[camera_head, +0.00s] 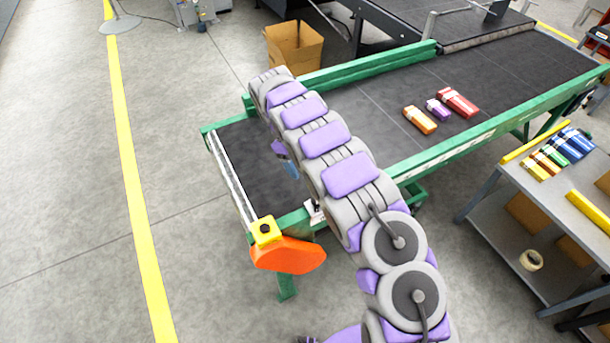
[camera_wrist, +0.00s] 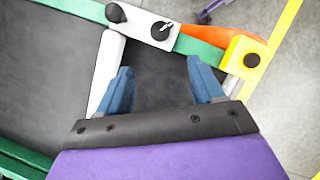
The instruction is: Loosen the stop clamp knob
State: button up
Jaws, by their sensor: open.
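In the wrist view a black round knob (camera_wrist: 116,12) stands on the green rail, at the end of a white bar (camera_wrist: 108,62) lying across the dark belt. A second black knob (camera_wrist: 160,31) with a white pointer mark sits on a white plate beside it. No label shows which is the stop clamp knob. My gripper (camera_wrist: 158,66) is open and empty, its blue fingers apart over the belt, short of both knobs. In the head view my gripper (camera_head: 290,168) is mostly behind my arm, above the belt end; the knobs are not clear there.
A yellow button box (camera_head: 265,230) and an orange guard (camera_head: 288,255) sit at the conveyor's near corner. Orange, purple and red cartons (camera_head: 458,102) lie on the belt (camera_head: 385,95). A cardboard box (camera_head: 294,46) stands behind. A side table (camera_head: 555,190) is at right. Floor at left is clear.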

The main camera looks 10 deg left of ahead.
jog(key=shift+v, duration=1.55)
jog(key=s+d+r+m+b, duration=0.2)
jog(key=s+d+r+m, duration=0.2)
jog(key=s+d+r, duration=0.45)
jog(key=s+d+r+m+b, duration=0.1)
jog(key=s+d+r+m, duration=0.4)
jog(key=d, duration=0.6)
jog(key=s+d+r+m+y+b, duration=0.1)
jog(key=s+d+m+y+b, duration=0.3)
jog(key=s, duration=1)
jog(key=s+f, duration=0.2)
jog(key=s, duration=0.6)
jog(key=s+f, duration=0.3)
jog(key=s, duration=0.5)
